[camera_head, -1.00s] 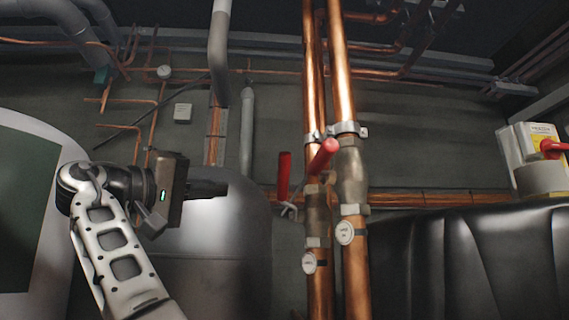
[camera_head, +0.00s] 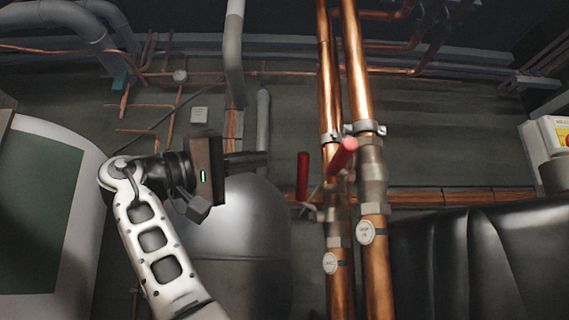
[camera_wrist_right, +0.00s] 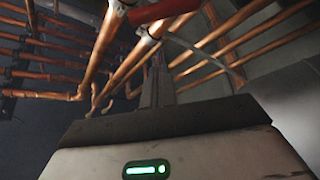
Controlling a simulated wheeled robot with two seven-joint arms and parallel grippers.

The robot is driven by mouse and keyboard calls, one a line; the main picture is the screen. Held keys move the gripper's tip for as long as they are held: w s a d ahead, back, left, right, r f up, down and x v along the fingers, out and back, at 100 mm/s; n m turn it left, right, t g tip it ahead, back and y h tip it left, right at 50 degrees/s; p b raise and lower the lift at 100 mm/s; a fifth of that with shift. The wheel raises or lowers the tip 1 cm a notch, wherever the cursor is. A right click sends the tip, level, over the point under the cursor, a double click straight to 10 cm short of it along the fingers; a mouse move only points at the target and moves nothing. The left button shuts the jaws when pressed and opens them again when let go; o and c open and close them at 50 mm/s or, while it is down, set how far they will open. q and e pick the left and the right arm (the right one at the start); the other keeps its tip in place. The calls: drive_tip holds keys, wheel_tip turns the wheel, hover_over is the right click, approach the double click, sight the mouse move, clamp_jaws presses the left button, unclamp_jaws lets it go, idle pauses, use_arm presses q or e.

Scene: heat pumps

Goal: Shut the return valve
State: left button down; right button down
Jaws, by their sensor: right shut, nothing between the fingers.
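Two valves sit side by side on vertical copper pipes in the head view. The left valve (camera_head: 339,217) has a red lever (camera_head: 303,177) that stands upright, left of its pipe. The right valve (camera_head: 372,180) has a red lever (camera_head: 344,154) that sticks out toward me. Each carries a round white tag, too small to read, so I cannot tell which is the return valve. My right gripper (camera_head: 262,161) is shut and empty, left of the left lever and apart from it. In the wrist view its fingers (camera_wrist_right: 157,88) point toward copper pipes, with a red lever (camera_wrist_right: 163,11) above. My left gripper is not in view.
A rounded grey tank (camera_head: 250,245) stands below my right gripper. A black ribbed cover (camera_head: 465,255) is right of the valves. A grey vertical pipe (camera_head: 234,60) runs behind the gripper. A small gap lies between gripper and left lever.

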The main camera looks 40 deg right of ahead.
drive_tip(key=shift+s+d+f, duration=0.2)
drive_tip(key=shift+s+d, duration=0.7)
drive_tip(key=shift+s, duration=0.15)
drive_tip(key=shift+s+d+f, duration=0.2)
drive_tip(key=shift+s+d, duration=0.7)
drive_tip(key=shift+s, duration=0.15)
